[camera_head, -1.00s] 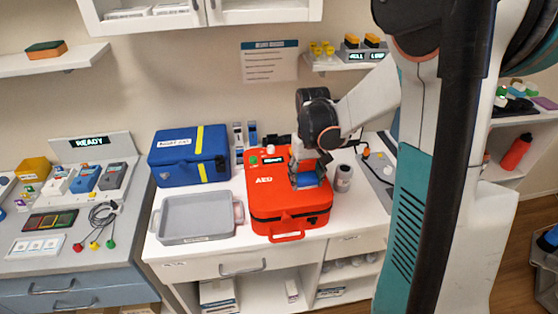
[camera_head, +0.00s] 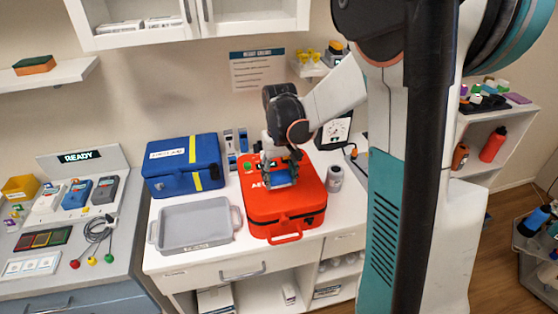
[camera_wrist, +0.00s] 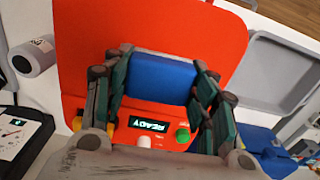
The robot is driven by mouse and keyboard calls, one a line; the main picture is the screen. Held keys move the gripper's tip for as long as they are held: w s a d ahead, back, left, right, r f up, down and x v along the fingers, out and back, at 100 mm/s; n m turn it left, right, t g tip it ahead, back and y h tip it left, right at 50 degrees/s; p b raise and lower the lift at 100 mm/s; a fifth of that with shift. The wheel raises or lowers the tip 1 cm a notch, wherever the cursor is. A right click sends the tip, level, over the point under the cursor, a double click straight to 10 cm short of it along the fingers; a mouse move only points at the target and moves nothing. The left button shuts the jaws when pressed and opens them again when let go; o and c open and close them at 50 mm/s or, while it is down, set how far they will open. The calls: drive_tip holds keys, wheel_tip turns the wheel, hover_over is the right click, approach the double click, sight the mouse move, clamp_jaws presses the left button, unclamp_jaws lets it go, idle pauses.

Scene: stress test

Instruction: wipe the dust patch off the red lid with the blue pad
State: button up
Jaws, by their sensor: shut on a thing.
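The red case with AED lettering has a red lid (camera_head: 308,187) that faces up on the white counter. My gripper (camera_head: 280,178) is over the lid's middle, shut on the blue pad (camera_head: 281,182). In the wrist view the blue pad (camera_wrist: 162,80) sits between the two fingers of my gripper (camera_wrist: 155,85), with the red lid (camera_wrist: 215,30) behind it. The pad is at or very near the lid surface; I cannot tell if it touches. I see no dust patch; the gripper and pad hide part of the lid.
A grey tray (camera_head: 195,222) and a blue case (camera_head: 180,168) stand left of the red case. A grey bottle (camera_head: 335,178) stands close to its right. A lit READY panel (camera_wrist: 148,124) and a green button (camera_wrist: 183,135) are on the red case near my fingers.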

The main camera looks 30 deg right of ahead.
drive_tip(key=shift+w+a+r+p, duration=0.1)
drive_tip(key=shift+r+p, duration=0.15)
drive_tip(key=shift+r, duration=0.2)
drive_tip(key=shift+w+a+r+p, duration=0.1)
drive_tip(key=shift+r+p, duration=0.1)
drive_tip(key=shift+r, duration=0.25)
drive_tip(key=shift+s+d+r+p, duration=0.1)
drive_tip(key=shift+r+p, duration=0.95)
drive_tip(key=shift+r, duration=0.6)
